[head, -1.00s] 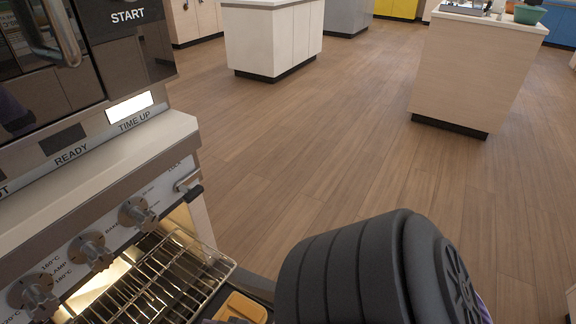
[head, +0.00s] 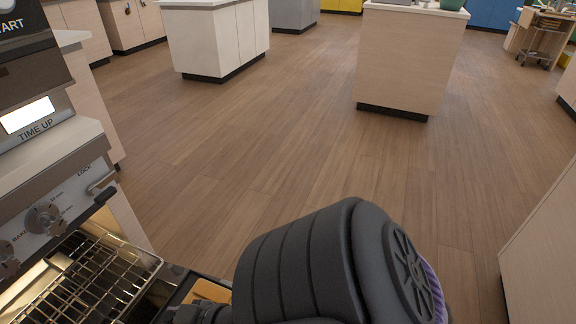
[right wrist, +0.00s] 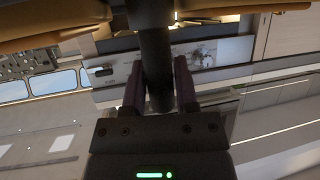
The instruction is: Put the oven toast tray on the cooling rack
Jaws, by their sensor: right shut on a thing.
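In the right wrist view my right gripper (right wrist: 158,78) is shut on a dark round handle (right wrist: 154,35). The handle runs up to tan slabs (right wrist: 50,28) along the top edge, which look like toast on the oven toast tray. In the head view a piece of the tan toast (head: 208,291) and a dark tray edge (head: 172,291) show at the bottom, left of my dark arm. That arm hides the gripper and most of the tray. I see no thing that is clearly the cooling rack. My left gripper is not in view.
The lit oven with its control panel (head: 62,205) stands at the left, a wire rack (head: 100,277) in its opening close to the tray. A white cabinet (head: 212,38) and a wooden island (head: 408,65) stand beyond. A pale cabinet (head: 545,235) is at the right. The floor between is clear.

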